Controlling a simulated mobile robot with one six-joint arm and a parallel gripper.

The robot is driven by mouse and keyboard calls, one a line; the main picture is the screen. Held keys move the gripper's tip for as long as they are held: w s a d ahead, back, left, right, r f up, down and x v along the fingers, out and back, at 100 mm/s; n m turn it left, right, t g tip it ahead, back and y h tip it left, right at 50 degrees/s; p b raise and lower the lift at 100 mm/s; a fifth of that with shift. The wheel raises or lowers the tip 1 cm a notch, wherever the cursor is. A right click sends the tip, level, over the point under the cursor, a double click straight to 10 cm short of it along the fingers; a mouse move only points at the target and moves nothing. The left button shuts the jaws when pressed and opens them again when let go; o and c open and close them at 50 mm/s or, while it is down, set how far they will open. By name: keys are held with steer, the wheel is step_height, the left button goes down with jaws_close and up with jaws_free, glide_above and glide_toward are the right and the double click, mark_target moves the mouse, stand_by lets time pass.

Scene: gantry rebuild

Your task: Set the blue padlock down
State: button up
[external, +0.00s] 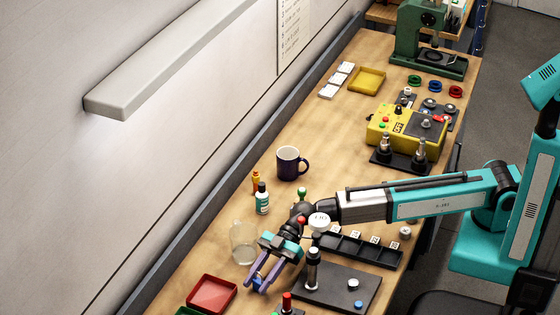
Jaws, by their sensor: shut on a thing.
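My gripper (262,282) reaches down near the front of the bench, left of the dark plate. Its purple fingers are shut on the blue padlock (261,282), a small blue piece between the fingertips. The fingers hide much of the padlock. I cannot tell from this view whether it touches the bench top or hangs just above it.
A red tray (211,293) lies left of my gripper, with a green tray (188,311) partly cut off. A clear jar (243,243) stands close behind. The dark plate (340,287) with posts and a slotted black rack (362,250) are to the right. A mug (290,163) stands farther back.

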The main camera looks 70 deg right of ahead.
mark_target(259, 280)
steer(key=shift+f, duration=0.1)
stand_by(0.3)
steer(key=o, duration=1.1)
steer(key=shift+d, duration=0.1)
steer(key=shift+d+r, duration=0.25)
steer(key=shift+d, duration=0.1)
steer(key=s+d+b, duration=0.1)
steer(key=d, duration=0.3)
steer(key=s+d+b, duration=0.1)
steer(key=d, duration=0.4)
steer(key=d+r+b, duration=0.1)
steer(key=d+b, duration=0.1)
steer(key=d, duration=0.2)
steer(key=shift+s+d, duration=0.3)
steer(key=shift+s, duration=0.1)
steer(key=shift+w+a+p, duration=0.4)
steer(key=shift+a+p, duration=0.1)
steer(key=shift+a, duration=1.4)
steer(key=shift+w+a+p, duration=0.35)
steer(key=shift+a+p, duration=0.15)
steer(key=shift+a, duration=1.35)
steer(key=shift+w+a+p, duration=0.4)
steer(key=shift+a+p, duration=0.1)
steer(key=shift+a, duration=1.4)
